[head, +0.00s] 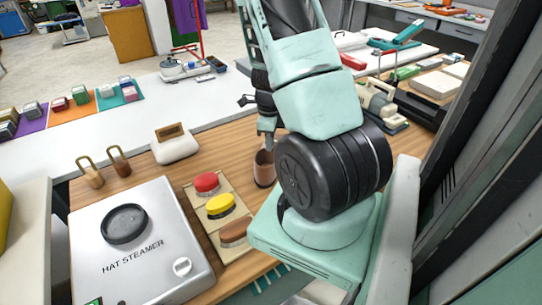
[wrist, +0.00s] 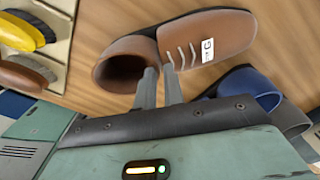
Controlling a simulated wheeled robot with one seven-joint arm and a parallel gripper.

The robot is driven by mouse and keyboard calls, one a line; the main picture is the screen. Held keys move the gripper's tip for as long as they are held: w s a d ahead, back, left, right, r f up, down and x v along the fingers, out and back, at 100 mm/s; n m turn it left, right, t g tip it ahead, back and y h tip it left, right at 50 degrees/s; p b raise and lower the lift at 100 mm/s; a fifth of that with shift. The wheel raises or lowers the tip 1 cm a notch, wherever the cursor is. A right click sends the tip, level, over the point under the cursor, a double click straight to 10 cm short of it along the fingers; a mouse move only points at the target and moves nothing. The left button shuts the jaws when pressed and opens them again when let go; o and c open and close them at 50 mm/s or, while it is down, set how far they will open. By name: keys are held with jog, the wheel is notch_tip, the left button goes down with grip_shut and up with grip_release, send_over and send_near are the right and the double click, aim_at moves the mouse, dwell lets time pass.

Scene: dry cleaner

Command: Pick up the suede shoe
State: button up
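A brown lace-up shoe (wrist: 215,35) with a white tag lettered "G" lies on the wooden counter in the wrist view. Its round opening (wrist: 122,72) faces me at the left. In the head view, part of the brown shoe (head: 264,168) shows below my gripper, mostly hidden by my arm. My gripper (wrist: 160,68) has its two fingertips a small gap apart at the shoe, between its opening and its laces. Whether they press on its wall is not clear. A dark grey shoe with blue (wrist: 250,88) is at the right, partly hidden by my gripper. Which is suede is unclear.
A brush holder (head: 218,222) with red, yellow and brown brushes stands left of the shoe. A silver hat steamer (head: 140,250) fills the front left. A white box (head: 174,147) and two padlock-like items (head: 104,168) stand behind. A dark panel borders the right.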

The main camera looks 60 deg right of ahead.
aim_at(269, 163)
notch_tip(269, 163, down, 5)
jog(key=shift+w+r, duration=0.1)
jog(key=shift+w, duration=0.05)
grip_shut()
jog(key=shift+r, duration=0.1)
